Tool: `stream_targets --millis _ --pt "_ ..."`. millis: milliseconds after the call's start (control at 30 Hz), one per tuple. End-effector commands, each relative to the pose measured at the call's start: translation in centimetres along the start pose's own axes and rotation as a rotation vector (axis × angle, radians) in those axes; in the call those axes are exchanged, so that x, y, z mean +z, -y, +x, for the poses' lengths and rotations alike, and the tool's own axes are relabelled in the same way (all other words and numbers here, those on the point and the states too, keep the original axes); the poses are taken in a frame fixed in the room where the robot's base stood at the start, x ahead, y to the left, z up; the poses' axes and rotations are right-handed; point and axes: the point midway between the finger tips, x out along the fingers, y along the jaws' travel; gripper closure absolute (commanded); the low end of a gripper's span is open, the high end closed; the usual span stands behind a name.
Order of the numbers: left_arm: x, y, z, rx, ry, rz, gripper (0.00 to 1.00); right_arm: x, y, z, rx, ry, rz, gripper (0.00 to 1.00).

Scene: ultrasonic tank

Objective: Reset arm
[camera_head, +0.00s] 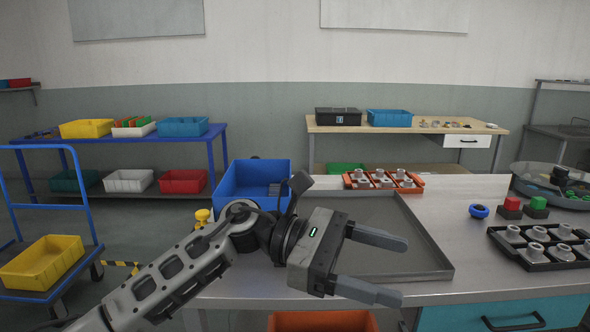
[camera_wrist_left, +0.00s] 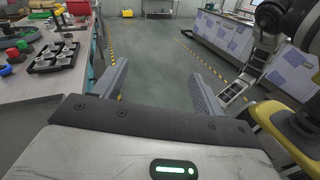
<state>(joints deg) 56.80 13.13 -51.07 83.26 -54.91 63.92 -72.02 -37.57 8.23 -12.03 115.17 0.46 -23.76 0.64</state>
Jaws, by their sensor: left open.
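My left gripper (camera_head: 388,266) reaches in from the left in the head view, over the front part of the large grey tray (camera_head: 428,228) on the metal table. Its two fingers are spread apart and point right, with nothing between them. In the left wrist view the open left gripper (camera_wrist_left: 158,82) shows floor between its fingers, with the table at the left. My right gripper cannot be made out in the head view.
A blue bin (camera_head: 252,180) stands behind my left arm. An orange tray of grey parts (camera_head: 416,184) sits behind the grey tray. A black tray of grey parts (camera_head: 540,262), a blue ring (camera_head: 479,211) and red and green blocks (camera_head: 511,208) occupy the right side.

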Motion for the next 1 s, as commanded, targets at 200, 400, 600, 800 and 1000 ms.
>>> stream_targets --millis 200,400,600,800,1000 --pt "-2.2 -0.8 -3.0 0.285 0.655 -0.738 0.29 0.1 0.0 -0.1 0.000 0.003 0.000 0.64" --pt "-11.3 0.4 -10.2 0.499 1.261 -1.448 0.29 0.1 0.0 -0.1 0.000 0.003 0.001 0.64" --pt "-23.5 7.9 -15.4 0.670 1.858 -2.023 0.29 0.1 0.0 -0.1 0.000 0.004 0.001 0.64" --pt "-31.9 18.4 -16.8 -0.664 -1.961 1.939 0.29 0.2 0.0 -0.1 0.000 0.004 0.001 0.64" --pt "-35.0 24.8 -16.7 -0.596 -1.813 1.663 0.29 0.2 0.0 -0.1 0.000 0.004 0.001 0.64"
